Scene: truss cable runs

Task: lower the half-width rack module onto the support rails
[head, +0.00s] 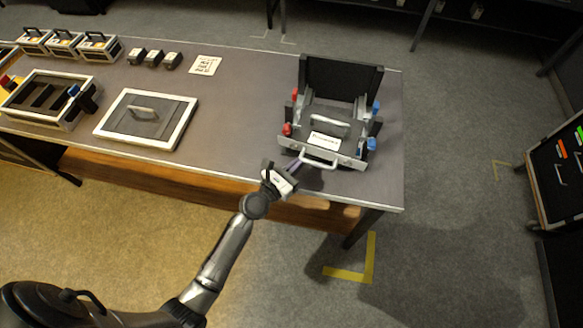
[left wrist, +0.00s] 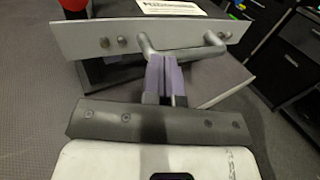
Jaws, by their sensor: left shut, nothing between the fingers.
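The rack module (head: 318,128) is a dark box with a white label, a top handle and a pale front panel with a bar handle (head: 319,162). It sits in or over a dark frame (head: 340,77) with red knobs (head: 287,129) at left and blue knobs (head: 372,144) at right. The support rails are hidden, so I cannot tell if it rests on them. My left gripper (head: 297,163) is shut and empty at the front handle's left end. In the left wrist view its fingers (left wrist: 166,78) are close to the handle (left wrist: 185,50); contact is unclear. My right gripper is not in view.
On the table (head: 235,115) lie a framed panel with a handle (head: 118,137), an open tray (head: 14,112), small dark blocks (head: 153,57) and a printed card (head: 204,65). A cart (head: 541,190) stands at right. The table between panel and frame is clear.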

